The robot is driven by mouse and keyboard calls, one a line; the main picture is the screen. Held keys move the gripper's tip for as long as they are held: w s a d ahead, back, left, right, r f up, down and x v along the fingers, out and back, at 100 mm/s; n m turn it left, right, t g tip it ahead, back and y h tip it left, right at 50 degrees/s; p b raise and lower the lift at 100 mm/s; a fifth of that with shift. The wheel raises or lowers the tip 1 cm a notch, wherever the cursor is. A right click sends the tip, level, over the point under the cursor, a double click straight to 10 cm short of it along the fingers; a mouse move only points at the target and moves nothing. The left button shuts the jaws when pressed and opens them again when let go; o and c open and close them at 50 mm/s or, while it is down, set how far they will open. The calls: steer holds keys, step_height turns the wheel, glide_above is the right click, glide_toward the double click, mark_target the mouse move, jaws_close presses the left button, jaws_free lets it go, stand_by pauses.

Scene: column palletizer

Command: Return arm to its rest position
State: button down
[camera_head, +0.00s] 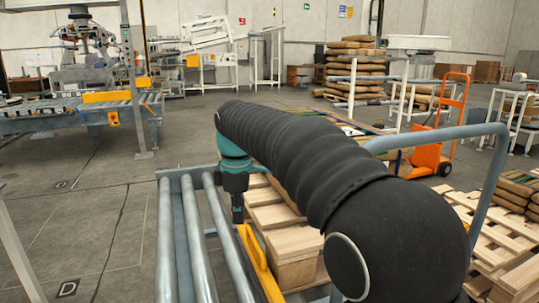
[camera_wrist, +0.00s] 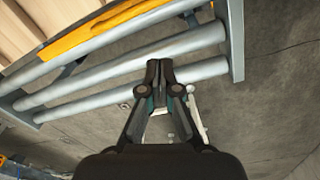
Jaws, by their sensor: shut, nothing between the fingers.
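My gripper (camera_wrist: 160,72) is in the wrist view, pointing down, with its two black fingers together and nothing between them. It is over the end of a grey roller conveyor (camera_wrist: 175,50), whose rollers lie beyond the fingertips. In the head view my black ribbed arm reaches forward from the lower right. Its teal wrist and my gripper (camera_head: 238,213) hang beside the yellow rail along the conveyor (camera_head: 165,235). The fingertips are small in the head view.
A yellow rail (camera_head: 256,262) runs along the conveyor's right side. Wooden pallets (camera_head: 275,215) stand right of it, partly hidden by my arm. A blue tube rail (camera_head: 490,180) and an orange hand truck (camera_head: 430,157) are at right. Open floor (camera_head: 110,200) lies left.

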steer(key=s+d+f+m, duration=0.2)
steer(key=m, duration=0.1)
steer(key=s+d+f+m, duration=0.2)
steer(key=m, duration=0.1)
steer(key=s+d+f+m+t, duration=0.1)
steer(key=s+d+m, duration=0.1)
steer(key=d+m, duration=0.1)
steer(key=shift+s+f, duration=0.35)
steer(key=shift+f, duration=0.05)
steer(key=s+d+f+m+t, duration=0.2)
steer(key=s+d+m+t, duration=0.2)
steer(key=s+d+m, duration=0.5)
steer(key=s+d, duration=0.7)
steer(key=s, duration=0.3)
steer(key=shift+f, duration=0.1)
